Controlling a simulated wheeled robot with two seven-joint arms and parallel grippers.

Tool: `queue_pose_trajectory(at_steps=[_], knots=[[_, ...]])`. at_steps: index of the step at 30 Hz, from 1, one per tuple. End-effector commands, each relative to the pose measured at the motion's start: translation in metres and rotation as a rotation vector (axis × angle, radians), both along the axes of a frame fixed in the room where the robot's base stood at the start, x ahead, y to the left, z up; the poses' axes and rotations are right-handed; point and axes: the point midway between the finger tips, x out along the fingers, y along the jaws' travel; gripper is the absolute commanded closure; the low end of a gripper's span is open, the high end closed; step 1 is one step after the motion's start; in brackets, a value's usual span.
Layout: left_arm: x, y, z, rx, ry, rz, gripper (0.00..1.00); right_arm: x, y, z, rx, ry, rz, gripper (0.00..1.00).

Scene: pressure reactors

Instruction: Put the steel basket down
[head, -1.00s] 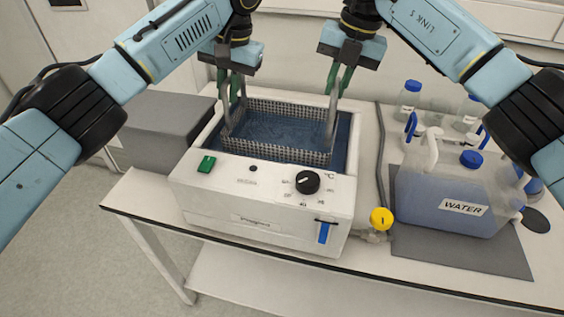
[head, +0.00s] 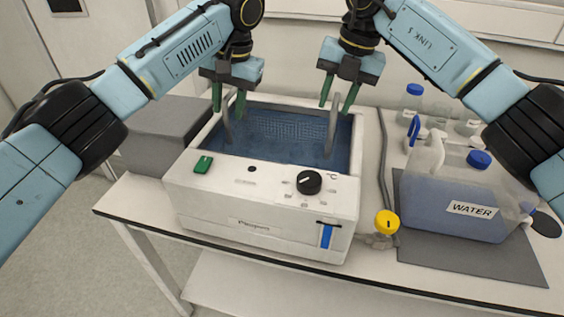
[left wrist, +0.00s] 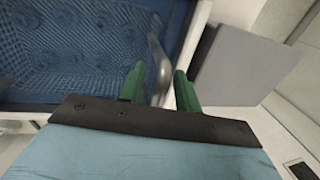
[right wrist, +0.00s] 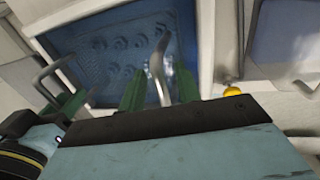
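The steel basket (head: 280,128) sits inside the white water bath (head: 270,215), its mesh under the blue water. Its two handles stand up above the water at the left (head: 227,122) and right (head: 332,132). My left gripper (head: 229,104) is open, its green fingers on either side of the left handle's top; the left wrist view shows this handle (left wrist: 160,70) between the parted fingers. My right gripper (head: 337,102) is open around the top of the right handle; the right wrist view shows that handle (right wrist: 159,68) between the fingers, with gaps.
A grey box (head: 165,135) stands left of the bath. A yellow-knobbed valve (head: 387,222) and a hose are at its right. A water canister (head: 455,195) stands on a dark mat (head: 480,268), with bottles (head: 412,97) behind. The bench's front edge is close to the bath.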

Motion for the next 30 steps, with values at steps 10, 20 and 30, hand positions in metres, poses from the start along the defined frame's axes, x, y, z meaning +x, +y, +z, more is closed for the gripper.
queue_pose_trajectory(at_steps=[10,20,30], knots=[[0.0,-0.003,0.015,0.001,-0.004,-0.001,0.67,0.0,0.0,0.0,0.0,0.0,0.001,0.67],[-0.002,-0.015,0.08,0.002,-0.006,0.001,0.67,0.0,0.0,0.0,0.0,0.0,0.001,0.67],[-0.004,-0.023,0.117,0.001,-0.001,0.001,0.67,0.0,0.0,0.001,0.0,0.0,0.001,0.67]])
